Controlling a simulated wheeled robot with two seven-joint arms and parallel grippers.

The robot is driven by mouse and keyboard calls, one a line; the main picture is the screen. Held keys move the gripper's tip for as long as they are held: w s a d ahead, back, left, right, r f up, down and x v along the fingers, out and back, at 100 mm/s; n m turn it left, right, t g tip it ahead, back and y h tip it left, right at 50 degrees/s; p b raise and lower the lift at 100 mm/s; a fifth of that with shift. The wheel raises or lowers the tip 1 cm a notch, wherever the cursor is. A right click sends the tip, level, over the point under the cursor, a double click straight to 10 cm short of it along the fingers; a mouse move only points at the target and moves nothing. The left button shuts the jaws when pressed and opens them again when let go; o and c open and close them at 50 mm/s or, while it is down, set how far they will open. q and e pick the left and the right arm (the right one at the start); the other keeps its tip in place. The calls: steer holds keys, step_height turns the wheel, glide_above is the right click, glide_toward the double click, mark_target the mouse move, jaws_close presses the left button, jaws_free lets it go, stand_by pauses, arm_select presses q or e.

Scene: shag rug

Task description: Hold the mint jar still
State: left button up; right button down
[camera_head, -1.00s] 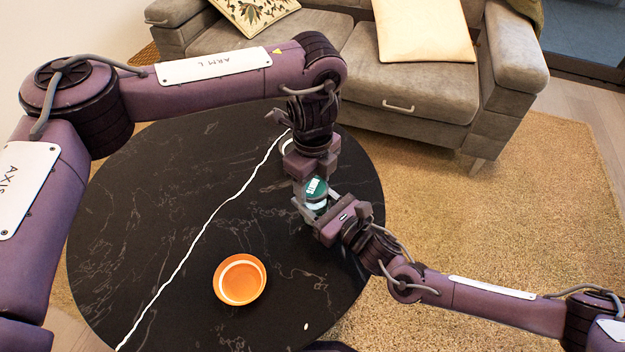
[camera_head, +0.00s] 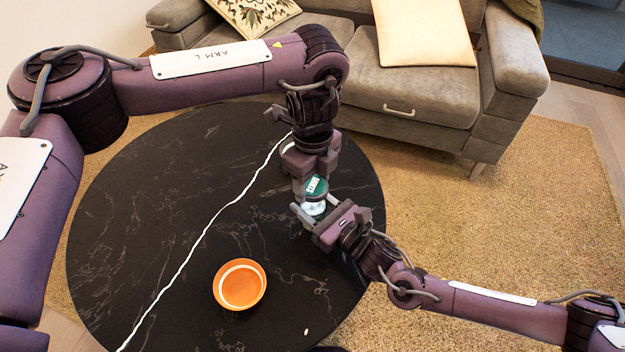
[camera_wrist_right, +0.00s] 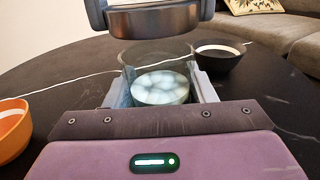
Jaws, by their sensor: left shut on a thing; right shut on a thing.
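The mint jar (camera_head: 313,208) is a clear glass jar with white mints, standing near the right side of the black table. In the right wrist view the jar (camera_wrist_right: 160,88) sits between the two fingers of my right gripper (camera_wrist_right: 161,88), which is shut on its body.
The round black table (camera_head: 150,220) carries an orange bowl (camera_head: 240,285) near the front, and a dark bowl (camera_wrist_right: 218,58) behind the jar. A small pale piece (camera_head: 306,331) lies near the front edge. A grey sofa (camera_head: 400,95) stands behind.

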mark_target(313, 185)
arm_select(q)
steer(key=shift+r, duration=2)
arm_select(e)
steer(key=c, duration=0.6)
jaws_free()
steer(key=shift+o, duration=0.2)
